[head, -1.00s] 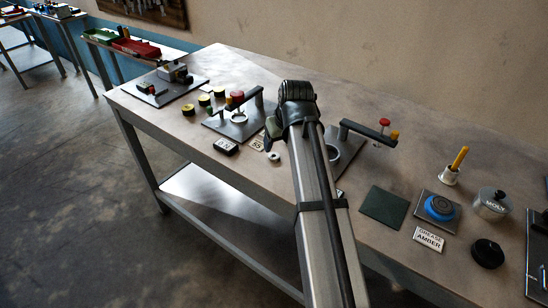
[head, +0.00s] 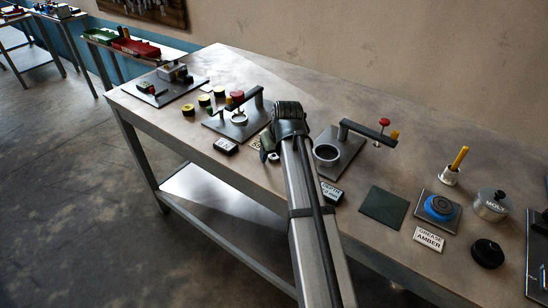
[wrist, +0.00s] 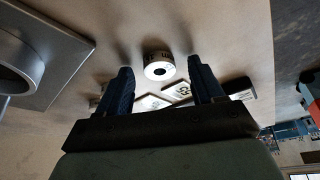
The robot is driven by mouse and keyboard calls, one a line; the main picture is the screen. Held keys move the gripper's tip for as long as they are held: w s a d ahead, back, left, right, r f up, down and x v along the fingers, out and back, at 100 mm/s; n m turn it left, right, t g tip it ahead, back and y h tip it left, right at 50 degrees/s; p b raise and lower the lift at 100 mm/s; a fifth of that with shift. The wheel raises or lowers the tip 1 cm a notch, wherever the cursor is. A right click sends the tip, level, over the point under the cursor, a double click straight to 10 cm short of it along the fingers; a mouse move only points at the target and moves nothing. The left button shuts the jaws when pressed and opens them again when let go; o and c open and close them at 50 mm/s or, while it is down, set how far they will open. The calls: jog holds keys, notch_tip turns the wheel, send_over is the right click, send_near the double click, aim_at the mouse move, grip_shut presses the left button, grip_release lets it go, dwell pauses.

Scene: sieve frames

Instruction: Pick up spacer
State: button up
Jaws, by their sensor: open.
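The fingers are open, one to each side of the spacer's line, and nothing is held. In the head view a small part of the spacer (head: 273,157) shows just below my gripper (head: 267,148), mostly hidden by the arm.
A plate with a ring and red-knobbed arm (head: 338,152) stands right of my gripper; its ring and plate edge (wrist: 50,60) show left in the wrist view. A similar plate (head: 228,126) stands left. White label cards (wrist: 165,98) lie behind the spacer. A dark block (head: 226,146) lies nearby.

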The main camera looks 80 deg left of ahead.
jog(key=c, duration=1.2)
jog(key=shift+r, duration=0.1)
